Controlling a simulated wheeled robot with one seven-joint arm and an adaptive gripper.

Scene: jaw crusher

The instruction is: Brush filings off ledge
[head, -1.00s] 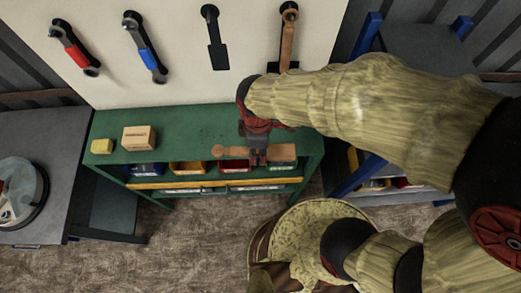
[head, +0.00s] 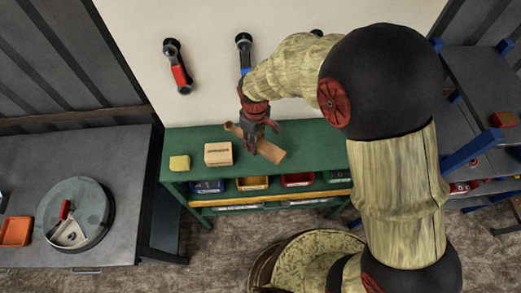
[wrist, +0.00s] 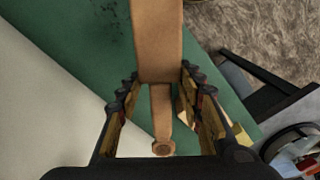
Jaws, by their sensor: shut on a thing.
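My gripper (head: 261,135) is over the green bench top, the ledge (head: 320,140). It is shut on a brown wooden brush (head: 270,151), which lies slantwise across the picture, its narrow handle (head: 233,129) at upper left. In the wrist view the brush (wrist: 158,42) passes between the fingers, wide block at the top and round handle end at the bottom. Dark specks, which look like filings (wrist: 105,18), lie on the green surface (wrist: 85,65) left of the block. I cannot tell whether the brush touches the ledge. Its bristles are not visible.
A yellow block (head: 179,163) and a small wooden box (head: 218,154) stand on the ledge's left part. Coloured bins, including a yellow one (head: 252,184), sit below its front edge. Tools hang on the pale wall behind. A grey table (head: 110,165) with a round pan (head: 75,213) stands left.

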